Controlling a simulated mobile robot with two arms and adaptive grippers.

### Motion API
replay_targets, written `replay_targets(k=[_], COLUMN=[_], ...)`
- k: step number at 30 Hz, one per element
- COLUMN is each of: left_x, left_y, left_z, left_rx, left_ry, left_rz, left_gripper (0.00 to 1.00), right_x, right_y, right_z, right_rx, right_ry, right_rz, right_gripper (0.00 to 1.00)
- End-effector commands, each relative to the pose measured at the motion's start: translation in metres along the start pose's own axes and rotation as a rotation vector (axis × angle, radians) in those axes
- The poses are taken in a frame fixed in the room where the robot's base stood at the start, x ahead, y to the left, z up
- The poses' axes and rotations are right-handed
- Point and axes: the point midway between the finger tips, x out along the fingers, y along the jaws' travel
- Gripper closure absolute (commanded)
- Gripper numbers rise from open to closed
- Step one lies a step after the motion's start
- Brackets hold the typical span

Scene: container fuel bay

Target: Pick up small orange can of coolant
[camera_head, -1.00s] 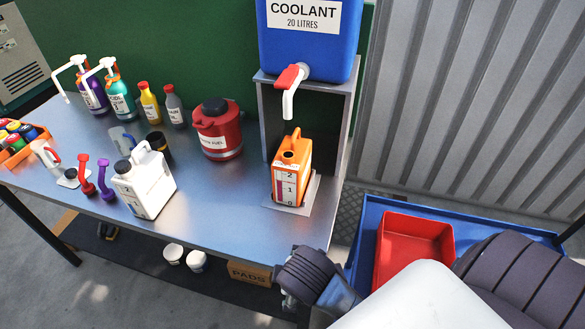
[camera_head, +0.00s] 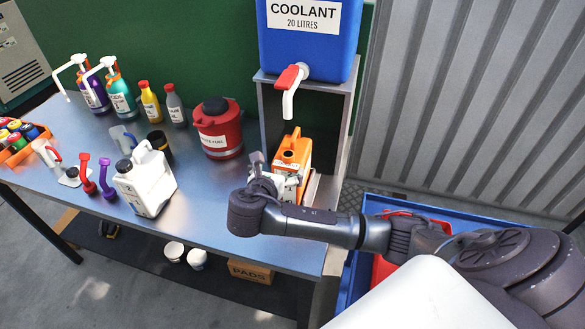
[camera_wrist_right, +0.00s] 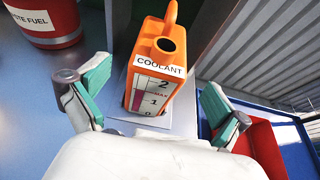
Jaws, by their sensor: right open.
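The small orange can of coolant (camera_head: 294,149) stands upright on a small grey plate under the white spout of the blue coolant drum (camera_head: 308,42). In the right wrist view the can (camera_wrist_right: 155,72) shows its handle, open round mouth, COOLANT label and level scale. My right gripper (camera_head: 275,172) is in front of the can in the head view and hides its lower part. In the right wrist view its green-padded fingers (camera_wrist_right: 152,98) are spread wide, one toward each side of the can, with a gap to it. My left gripper is not in view.
The drum's grey stand (camera_head: 345,125) rises close around the can's far side. A red waste fuel can (camera_head: 217,130) and a white jug (camera_head: 144,182) stand to the left on the bench. A red bin (camera_wrist_right: 257,147) lies to the right, below.

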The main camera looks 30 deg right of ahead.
Motion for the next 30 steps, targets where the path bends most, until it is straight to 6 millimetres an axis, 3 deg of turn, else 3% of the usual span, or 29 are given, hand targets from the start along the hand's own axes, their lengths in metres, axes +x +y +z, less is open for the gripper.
replay_targets(k=[3, 11, 17, 21, 30], left_x=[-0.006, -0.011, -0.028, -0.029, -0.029], left_y=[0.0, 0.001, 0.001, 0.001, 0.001], left_z=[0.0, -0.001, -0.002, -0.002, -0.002], left_rx=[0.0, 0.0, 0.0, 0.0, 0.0], left_ry=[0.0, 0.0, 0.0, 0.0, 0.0], left_rz=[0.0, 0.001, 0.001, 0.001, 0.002], left_gripper=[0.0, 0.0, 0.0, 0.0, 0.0], right_x=[0.022, 0.043, 0.07, 0.087, 0.092], right_y=[-0.001, -0.001, -0.004, -0.003, -0.003], right_z=[0.002, 0.003, 0.014, 0.01, 0.008], right_rx=[0.0, 0.003, 0.002, 0.002, 0.004], right_ry=[0.0, 0.002, 0.001, 0.002, 0.003], right_rz=[-0.004, 0.0, -0.003, 0.001, 0.003], right_gripper=[0.0, 0.0, 0.0, 0.0, 0.02])
